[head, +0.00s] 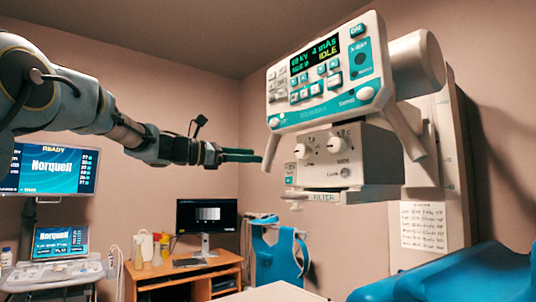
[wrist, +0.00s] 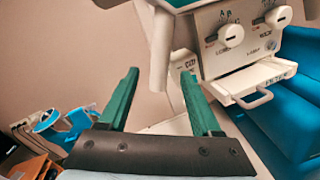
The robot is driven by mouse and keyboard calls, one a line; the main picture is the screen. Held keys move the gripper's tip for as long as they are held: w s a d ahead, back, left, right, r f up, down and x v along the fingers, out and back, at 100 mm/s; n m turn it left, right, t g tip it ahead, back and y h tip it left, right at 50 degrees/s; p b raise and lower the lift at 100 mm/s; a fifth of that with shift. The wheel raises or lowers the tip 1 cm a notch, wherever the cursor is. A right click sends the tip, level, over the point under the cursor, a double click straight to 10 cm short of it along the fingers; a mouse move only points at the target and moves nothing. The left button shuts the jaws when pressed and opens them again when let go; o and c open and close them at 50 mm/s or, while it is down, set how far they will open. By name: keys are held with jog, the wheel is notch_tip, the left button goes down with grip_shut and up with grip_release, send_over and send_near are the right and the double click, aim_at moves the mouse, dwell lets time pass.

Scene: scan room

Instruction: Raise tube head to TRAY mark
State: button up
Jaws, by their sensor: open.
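The tube head (head: 325,75) is a white and teal unit with a lit panel reading IDLE, several buttons and a knobbed box (head: 325,160) below. A grey-white handle (head: 270,150) slants down from its left side and another handle (head: 408,132) from its right. My gripper (head: 256,155) has green fingers and is at the left handle in the head view; I cannot tell if they touch. In the wrist view my gripper (wrist: 160,76) is open, with the handle (wrist: 160,45) ahead of the gap between the fingertips. I cannot make out a TRAY mark.
A filter slot with a pull handle (wrist: 252,98) juts out under the knobbed box. A blue padded chair or couch (head: 460,275) stands at lower right. A wooden desk (head: 190,275) with a monitor (head: 207,216) is at the back left, near a wall screen (head: 55,168).

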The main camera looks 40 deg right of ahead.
aim_at(270, 169)
jog(key=p+x, duration=0.2)
jog(key=x, duration=0.3)
jog(key=shift+d+r, duration=0.1)
jog(key=shift+d, duration=0.25)
jog(key=shift+s+d, duration=0.2)
jog(key=shift+d, duration=0.35)
grip_shut()
dwell(0.6)
